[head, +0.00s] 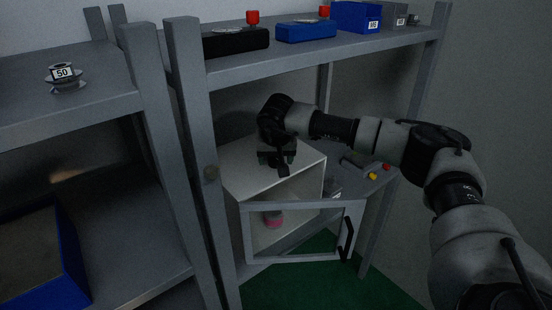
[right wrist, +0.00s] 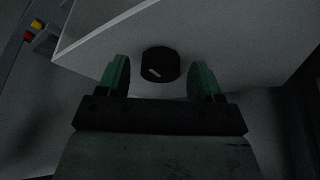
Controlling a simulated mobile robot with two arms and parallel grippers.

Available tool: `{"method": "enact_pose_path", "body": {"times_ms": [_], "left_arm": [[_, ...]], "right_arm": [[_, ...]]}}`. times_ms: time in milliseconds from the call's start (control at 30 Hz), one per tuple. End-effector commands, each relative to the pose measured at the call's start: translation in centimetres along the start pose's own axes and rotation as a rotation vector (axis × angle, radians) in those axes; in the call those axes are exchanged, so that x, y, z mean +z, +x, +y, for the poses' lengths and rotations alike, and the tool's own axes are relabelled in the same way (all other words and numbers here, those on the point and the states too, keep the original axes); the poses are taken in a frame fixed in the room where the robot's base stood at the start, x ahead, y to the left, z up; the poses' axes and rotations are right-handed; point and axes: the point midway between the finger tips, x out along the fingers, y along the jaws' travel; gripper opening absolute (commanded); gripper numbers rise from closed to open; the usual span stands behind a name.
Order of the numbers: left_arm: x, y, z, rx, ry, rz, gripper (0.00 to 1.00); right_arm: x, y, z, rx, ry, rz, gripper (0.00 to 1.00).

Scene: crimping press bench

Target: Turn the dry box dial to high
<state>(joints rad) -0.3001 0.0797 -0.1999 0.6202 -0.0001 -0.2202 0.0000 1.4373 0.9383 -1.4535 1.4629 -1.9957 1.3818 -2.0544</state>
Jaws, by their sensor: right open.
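The white dry box (head: 245,170) sits on the middle shelf of the grey rack, and its framed clear door (head: 303,205) hangs open at the front. My right gripper (head: 284,168) points down over the top of the box. In the right wrist view the black round dial (right wrist: 160,62) stands on the white box face, with a short pale mark near its lower left side. My open right gripper (right wrist: 160,82) has a green finger on each side of the dial, with gaps showing. I cannot read any dial labels. The head view hides the dial behind the gripper. My left gripper is not in view.
A pink item (head: 273,219) shows inside the box. Red (head: 386,166) and yellow (head: 373,176) knobs are on the shelf to its right. Rack posts (head: 192,130) stand to the left. The upper shelf holds black and blue boxes (head: 306,31) above my arm.

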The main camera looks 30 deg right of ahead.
Motion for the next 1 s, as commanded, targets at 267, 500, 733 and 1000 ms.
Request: {"method": "enact_pose_path", "body": {"times_ms": [267, 500, 733, 1000], "left_arm": [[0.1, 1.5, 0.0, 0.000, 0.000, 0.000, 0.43], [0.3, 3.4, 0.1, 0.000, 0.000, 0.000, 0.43], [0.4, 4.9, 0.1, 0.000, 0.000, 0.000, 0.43], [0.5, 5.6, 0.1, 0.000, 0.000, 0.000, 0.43]], "right_arm": [[0.0, -3.4, -0.1, -0.006, 0.001, 0.006, 0.66], [3.8, -6.1, 0.0, -0.003, -0.005, 0.002, 0.66], [8.3, -8.1, 0.0, -0.003, -0.004, 0.003, 0.66], [10.9, -9.4, 0.0, -0.002, 0.001, 0.001, 0.66]]}}
